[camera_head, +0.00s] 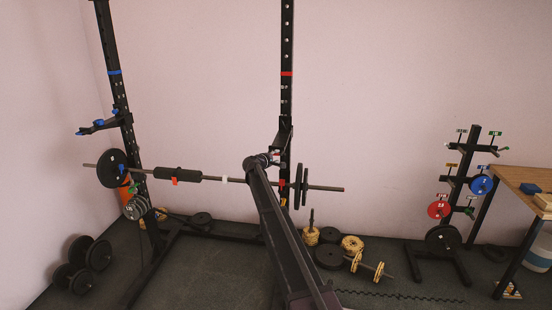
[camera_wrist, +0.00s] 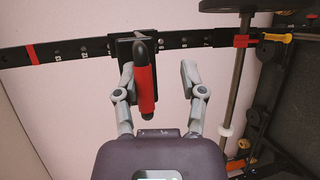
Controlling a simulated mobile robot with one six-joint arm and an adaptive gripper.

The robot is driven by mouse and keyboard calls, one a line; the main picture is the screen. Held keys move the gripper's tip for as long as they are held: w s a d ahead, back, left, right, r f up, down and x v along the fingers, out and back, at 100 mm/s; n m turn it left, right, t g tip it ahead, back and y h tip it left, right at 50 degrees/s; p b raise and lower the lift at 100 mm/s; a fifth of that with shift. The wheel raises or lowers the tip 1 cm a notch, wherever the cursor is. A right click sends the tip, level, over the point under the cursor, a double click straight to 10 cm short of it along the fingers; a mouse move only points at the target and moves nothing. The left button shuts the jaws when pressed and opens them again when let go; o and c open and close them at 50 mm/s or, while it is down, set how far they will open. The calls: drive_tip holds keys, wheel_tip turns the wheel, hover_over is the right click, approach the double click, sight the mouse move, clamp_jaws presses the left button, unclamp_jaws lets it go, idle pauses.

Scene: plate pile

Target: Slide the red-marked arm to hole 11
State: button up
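The red-marked arm (camera_wrist: 145,84), a dark bar with a red sleeve, sticks out from a black bracket (camera_wrist: 122,50) on the rack's right upright (camera_wrist: 85,47). In the wrist view the upright runs sideways. In the head view the bracket (camera_head: 284,133) sits well below a red band (camera_head: 286,74) on the upright. My gripper (camera_wrist: 158,72) is open, with the red sleeve between its fingers, nearer the left one. A clear gap shows on the right side; contact on the left cannot be told. Small hole labels on the upright are too small to read.
A loaded barbell (camera_head: 222,179) crosses the rack below the bracket; its bar (camera_wrist: 234,90) passes right of my gripper in the wrist view. The left upright (camera_head: 126,130) has a blue-marked arm (camera_head: 98,126). Loose plates (camera_head: 330,256) lie on the floor. A plate tree (camera_head: 462,180) and table stand right.

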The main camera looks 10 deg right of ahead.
drive_tip(key=shift+f+b, duration=5.55)
drive_tip(key=shift+f, duration=0.3)
drive_tip(key=p+v, duration=0.3)
drive_tip(key=v, duration=1.1)
drive_tip(key=s+d+f+m+g+b, duration=0.1)
drive_tip(key=s+d+f+m+g, duration=0.1)
drive_tip(key=s, duration=0.4)
drive_tip(key=s+d+f+m+g+y+b, duration=0.1)
drive_tip(key=s+d+f+m+g, duration=0.1)
drive_tip(key=s+d+f, duration=0.3)
drive_tip(key=shift+s+d+f+b, duration=0.3)
drive_tip(key=shift+s+f, duration=0.3)
drive_tip(key=shift+s, duration=0.3)
